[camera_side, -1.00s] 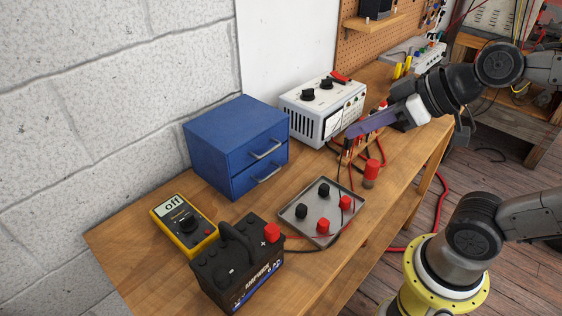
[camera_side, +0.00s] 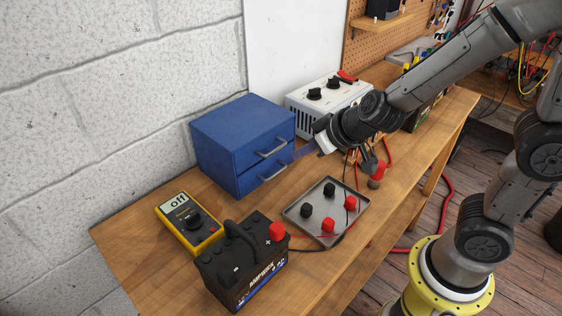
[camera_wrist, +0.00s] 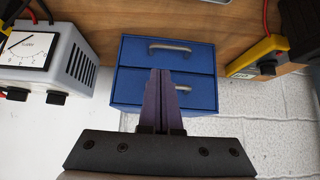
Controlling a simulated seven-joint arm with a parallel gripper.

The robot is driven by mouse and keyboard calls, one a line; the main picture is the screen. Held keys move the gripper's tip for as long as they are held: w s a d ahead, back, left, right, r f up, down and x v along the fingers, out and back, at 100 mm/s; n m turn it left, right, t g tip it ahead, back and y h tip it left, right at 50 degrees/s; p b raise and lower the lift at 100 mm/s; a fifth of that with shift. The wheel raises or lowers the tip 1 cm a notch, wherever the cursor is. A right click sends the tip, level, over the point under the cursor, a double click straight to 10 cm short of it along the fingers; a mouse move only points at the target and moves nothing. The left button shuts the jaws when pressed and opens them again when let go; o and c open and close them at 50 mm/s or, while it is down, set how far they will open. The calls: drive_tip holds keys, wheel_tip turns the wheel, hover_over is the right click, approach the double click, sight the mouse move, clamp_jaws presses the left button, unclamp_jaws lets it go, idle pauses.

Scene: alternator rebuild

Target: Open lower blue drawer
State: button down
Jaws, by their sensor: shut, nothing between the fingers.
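The blue two-drawer cabinet (camera_side: 225,135) stands on the bench against the wall, and both drawers look closed. The lower blue drawer (camera_side: 250,180) has a grey bar handle (camera_side: 272,171) across its front. The wrist view sees the cabinet upside down, so the lower drawer's handle (camera_wrist: 170,46) is the upper one there. My gripper (camera_side: 300,153) is shut and empty, its purple fingers pointing at the drawer fronts from the right. In the wrist view the fingertips (camera_wrist: 160,70) overlap the area between the two handles, partly covering the upper drawer's handle (camera_wrist: 183,88). I cannot tell whether they touch the front.
A white power supply (camera_side: 325,100) stands right of the cabinet. A metal tray (camera_side: 310,233) with red and black caps lies in front. A yellow multimeter (camera_side: 190,223) and a black battery (camera_side: 243,265) are at front left. Red and black leads cross the bench.

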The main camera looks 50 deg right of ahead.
approach(271, 168)
drive_tip(key=shift+x, duration=2.3)
drive_tip(key=s, duration=1)
drive_tip(key=shift+s+a, duration=0.1)
drive_tip(key=shift+s, duration=0.2)
